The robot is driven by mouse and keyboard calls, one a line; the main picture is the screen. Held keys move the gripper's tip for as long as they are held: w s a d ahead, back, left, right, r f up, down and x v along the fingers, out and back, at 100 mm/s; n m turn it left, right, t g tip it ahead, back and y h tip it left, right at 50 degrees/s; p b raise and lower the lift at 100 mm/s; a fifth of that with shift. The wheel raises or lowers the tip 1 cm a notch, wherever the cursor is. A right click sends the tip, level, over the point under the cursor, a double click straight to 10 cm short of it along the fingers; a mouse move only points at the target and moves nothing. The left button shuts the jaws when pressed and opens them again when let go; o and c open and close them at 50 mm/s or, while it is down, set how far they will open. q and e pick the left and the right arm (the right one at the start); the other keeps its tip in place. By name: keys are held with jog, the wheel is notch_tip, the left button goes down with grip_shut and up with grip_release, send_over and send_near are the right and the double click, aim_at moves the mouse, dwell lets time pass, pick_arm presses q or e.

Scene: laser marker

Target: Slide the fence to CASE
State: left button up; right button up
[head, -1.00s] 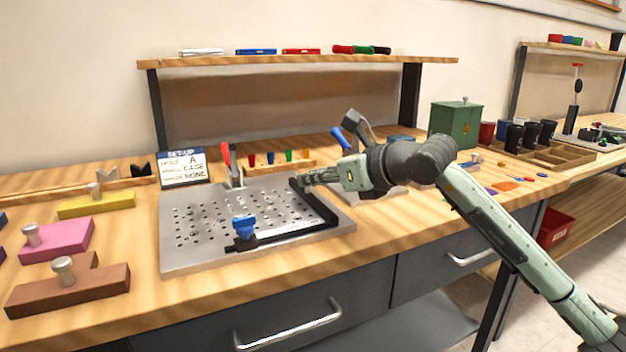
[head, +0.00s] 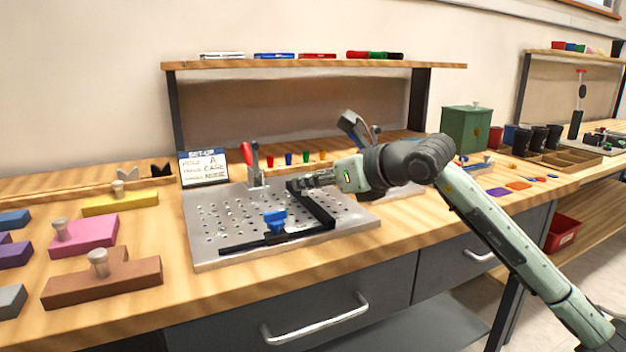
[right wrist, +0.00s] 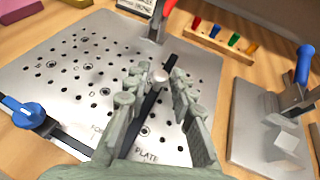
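The black L-shaped fence (head: 318,208) lies on the perforated steel plate (head: 215,262). One leg runs front to back; the other runs along the front edge through a blue-knobbed clamp (head: 275,219). My right gripper (head: 297,184) is at the fence's far end. In the right wrist view its fingers (right wrist: 157,85) stand apart, one on each side of the fence's long bar (right wrist: 150,103) and its small round knob (right wrist: 158,77), with gaps visible. The blue knob (right wrist: 24,112) is at lower left there. Plate lettering includes "PLATE"; I cannot read CASE on it. My left gripper is out of view.
A set-up card (head: 204,167) reading A, CASE, NONE stands behind the plate, beside a red-handled clamp (head: 252,165). A rack of coloured pegs (head: 305,157) is behind. Pink (head: 85,235) and brown (head: 105,280) blocks lie left. A blue-handled device (right wrist: 290,105) stands right of the plate.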

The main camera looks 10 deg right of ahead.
jog(key=shift+o, duration=1)
jog(key=shift+s+d+r, duration=0.1)
jog(key=v, duration=1.1)
jog(key=shift+s+d, duration=0.2)
jog(key=shift+s, duration=0.15)
